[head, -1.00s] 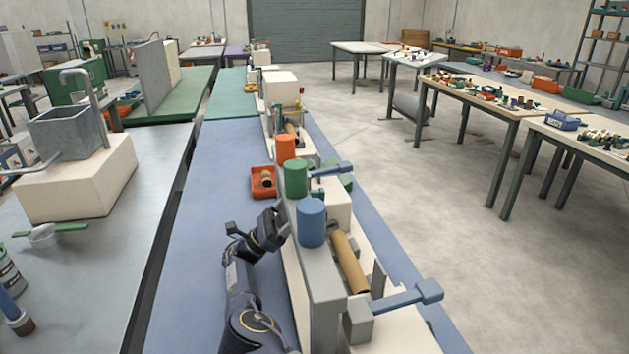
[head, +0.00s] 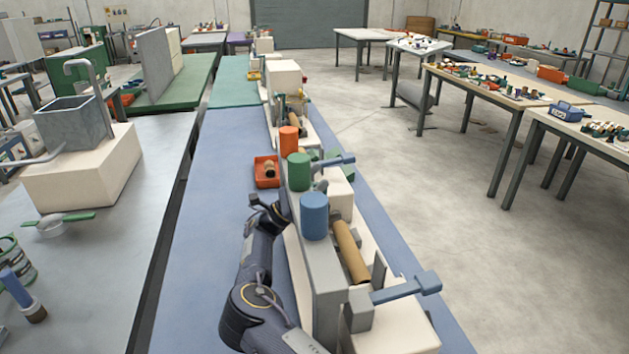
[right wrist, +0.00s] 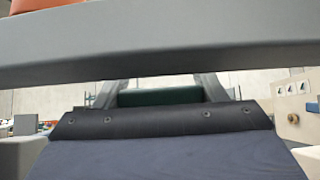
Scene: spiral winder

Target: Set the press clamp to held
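The winder carries a blue cylinder (head: 314,217), a green cylinder (head: 298,172) and an orange cylinder (head: 289,140) along a grey wall (head: 328,290). A near blue-handled lever (head: 407,289) sticks out right; a smaller blue lever (head: 335,162) is by the green cylinder. I cannot tell which part is the press clamp. My right gripper (head: 278,208) is at the wall's left side, its tips partly hidden. In the right wrist view its fingers (right wrist: 163,88) are apart, with a green surface (right wrist: 160,97) showing between them. My left gripper is out of view.
A red tray (head: 266,181) with a brown piece sits left of the winder on the blue bench (head: 215,200). A grey bar (right wrist: 160,45) crosses close above the fingers in the right wrist view. The bench left of my right arm is clear.

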